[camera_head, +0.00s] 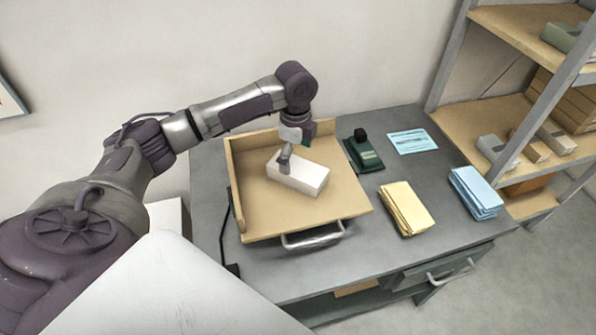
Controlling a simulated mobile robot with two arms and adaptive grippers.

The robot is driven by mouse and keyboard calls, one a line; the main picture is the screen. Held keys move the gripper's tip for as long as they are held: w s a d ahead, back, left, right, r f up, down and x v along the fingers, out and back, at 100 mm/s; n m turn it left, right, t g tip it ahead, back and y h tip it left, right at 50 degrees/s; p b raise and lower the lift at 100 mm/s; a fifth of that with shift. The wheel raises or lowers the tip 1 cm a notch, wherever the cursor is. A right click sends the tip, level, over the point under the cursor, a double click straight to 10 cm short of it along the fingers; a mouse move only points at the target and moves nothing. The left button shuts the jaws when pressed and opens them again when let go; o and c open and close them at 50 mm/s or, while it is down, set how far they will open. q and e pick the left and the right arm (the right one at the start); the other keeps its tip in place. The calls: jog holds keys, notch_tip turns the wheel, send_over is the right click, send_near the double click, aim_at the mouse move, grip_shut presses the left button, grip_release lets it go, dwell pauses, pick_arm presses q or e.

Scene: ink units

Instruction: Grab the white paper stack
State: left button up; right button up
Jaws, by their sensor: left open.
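The white paper stack (312,179) lies in the wooden tray (265,223), which stands on the grey desk. My left arm reaches in from the left, and my left gripper (285,157) points down right at the stack, over its left part. The gripper is open. Its fingers look small here, and I cannot tell whether they touch the paper. My right gripper does not show.
To the right of the tray are a dark green stamp-like item (363,153), a blue printed sheet (412,141), a yellow paper stack (406,208) and a blue paper stack (476,192). A shelf unit (452,55) with boxes stands at the right. Bare desk (350,252) lies in front.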

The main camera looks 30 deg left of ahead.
aim_at(298, 167)
pick_arm(q)
jog(key=f, duration=0.2)
jog(key=f+p, duration=0.1)
jog(key=shift+s+d+f, duration=0.1)
jog(key=shift+d+f, duration=0.15)
jog(key=shift+f, duration=0.5)
jog(key=c, duration=1.7)
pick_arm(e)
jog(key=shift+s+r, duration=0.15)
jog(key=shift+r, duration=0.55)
